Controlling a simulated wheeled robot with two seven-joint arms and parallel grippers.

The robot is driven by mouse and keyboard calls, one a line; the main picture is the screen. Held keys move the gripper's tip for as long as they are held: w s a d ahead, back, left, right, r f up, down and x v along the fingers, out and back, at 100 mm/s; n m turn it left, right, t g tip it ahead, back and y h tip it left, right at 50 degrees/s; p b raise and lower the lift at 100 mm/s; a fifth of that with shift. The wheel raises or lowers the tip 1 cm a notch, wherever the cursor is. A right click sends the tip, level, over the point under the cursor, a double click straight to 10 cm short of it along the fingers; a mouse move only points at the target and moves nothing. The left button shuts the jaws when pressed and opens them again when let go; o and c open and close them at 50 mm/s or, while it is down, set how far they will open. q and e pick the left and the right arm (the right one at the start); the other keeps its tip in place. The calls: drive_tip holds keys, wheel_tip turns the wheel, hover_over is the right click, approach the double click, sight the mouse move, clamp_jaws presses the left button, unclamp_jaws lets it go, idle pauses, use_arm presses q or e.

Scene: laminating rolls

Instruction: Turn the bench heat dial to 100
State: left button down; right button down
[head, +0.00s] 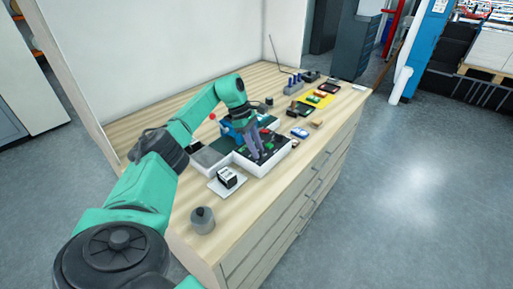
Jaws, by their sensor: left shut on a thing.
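My left gripper (256,156) points down into a white-rimmed dark tray or panel (262,171) on the wooden bench. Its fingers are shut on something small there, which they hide. I cannot make out the heat dial or its marks for certain at this size. Small green and red parts show in the dark area beside the fingers. My right gripper is not in view.
A black-and-white block (228,177) on a white plate and a grey round thing (203,220) stand nearer on the bench (245,206). A yellow mat (316,100) with small items lies farther back. The front right bench strip is clear.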

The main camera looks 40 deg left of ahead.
use_arm(q)
drive_tip(key=c, duration=0.6)
unclamp_jaws()
drive_tip(key=shift+w+r, duration=0.1)
drive_tip(key=shift+r, duration=0.1)
drive_tip(key=shift+f, duration=0.1)
drive_tip(key=shift+a+r, duration=0.2)
drive_tip(key=shift+r, duration=0.15)
drive_tip(key=v, duration=1.4)
drive_tip(key=shift+p, duration=0.4)
drive_tip(key=shift+f, duration=0.15)
